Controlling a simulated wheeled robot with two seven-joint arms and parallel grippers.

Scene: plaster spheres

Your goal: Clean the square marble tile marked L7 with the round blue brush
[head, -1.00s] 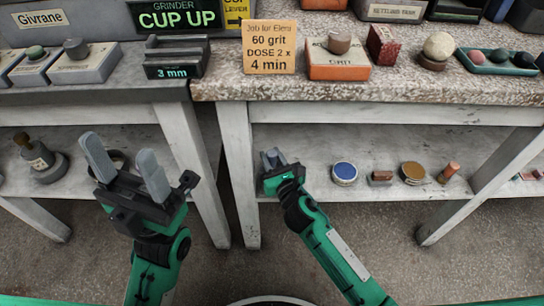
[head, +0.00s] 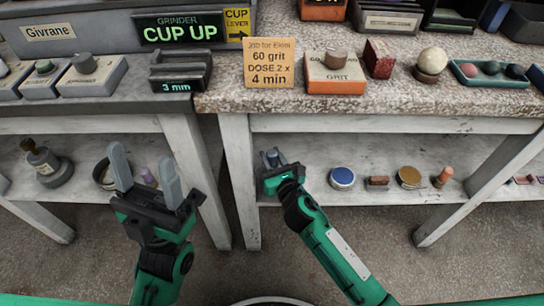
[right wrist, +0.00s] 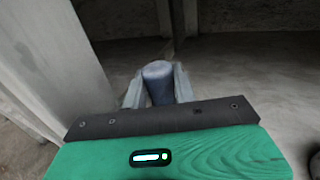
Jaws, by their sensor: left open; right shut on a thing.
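My right gripper (head: 274,160) is at the lower shelf's front edge, left of centre. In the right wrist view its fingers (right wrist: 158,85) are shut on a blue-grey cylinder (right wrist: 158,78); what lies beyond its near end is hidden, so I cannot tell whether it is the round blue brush. My left gripper (head: 146,175) is open and empty, in front of the lower shelf on the left. A round, blue-topped piece (head: 342,178) stands on the lower shelf, right of my right gripper. I see no tile marked L7.
On the lower shelf are a small brown block (head: 377,182), a round brown-topped piece (head: 409,177) and a bottle-like piece (head: 42,158). The bench top holds a GRIT box (head: 336,80) and a job card (head: 270,63).

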